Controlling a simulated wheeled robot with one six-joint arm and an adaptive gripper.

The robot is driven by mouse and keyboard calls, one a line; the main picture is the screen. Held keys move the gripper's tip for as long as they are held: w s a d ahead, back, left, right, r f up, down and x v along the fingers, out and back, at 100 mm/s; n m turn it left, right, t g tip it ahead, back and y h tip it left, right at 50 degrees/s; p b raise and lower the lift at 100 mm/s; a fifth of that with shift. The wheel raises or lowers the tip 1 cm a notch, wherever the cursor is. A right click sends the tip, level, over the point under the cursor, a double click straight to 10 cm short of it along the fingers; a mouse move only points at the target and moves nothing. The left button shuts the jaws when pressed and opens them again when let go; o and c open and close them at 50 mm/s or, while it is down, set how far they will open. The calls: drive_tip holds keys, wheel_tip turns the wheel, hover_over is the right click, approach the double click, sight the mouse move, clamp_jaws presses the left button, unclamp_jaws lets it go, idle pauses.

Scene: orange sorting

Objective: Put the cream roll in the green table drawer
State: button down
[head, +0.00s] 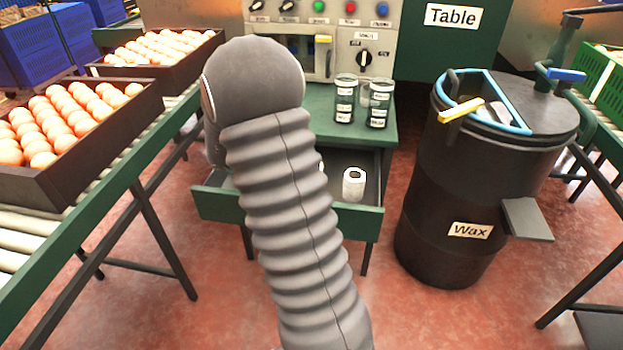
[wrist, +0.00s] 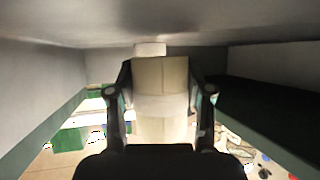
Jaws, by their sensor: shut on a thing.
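The green table's drawer (head: 357,222) is pulled open in the head view, below the tabletop. My gripper (wrist: 160,93) is shut on the cream roll (wrist: 161,108) in the wrist view, one finger on each side. The roll is pale cream with a lighter band across its middle. Grey and dark surfaces enclose it closely in that view. In the head view my arm covers the left part of the drawer and hides the gripper and the held roll. A white roll (head: 354,184) stands upright inside the drawer, right of my arm.
Labelled dark canisters (head: 345,100) stand on the tabletop (head: 320,98) before a control panel (head: 365,30). A black wax drum (head: 450,200) stands at the right. Crates of oranges (head: 65,125) sit on a conveyor (head: 120,165) at the left.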

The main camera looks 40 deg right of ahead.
drive_tip(key=shift+f, duration=0.2)
drive_tip(key=c, duration=0.5)
unclamp_jaws()
drive_tip(key=shift+o, duration=0.2)
drive_tip(key=shift+s+f, duration=0.1)
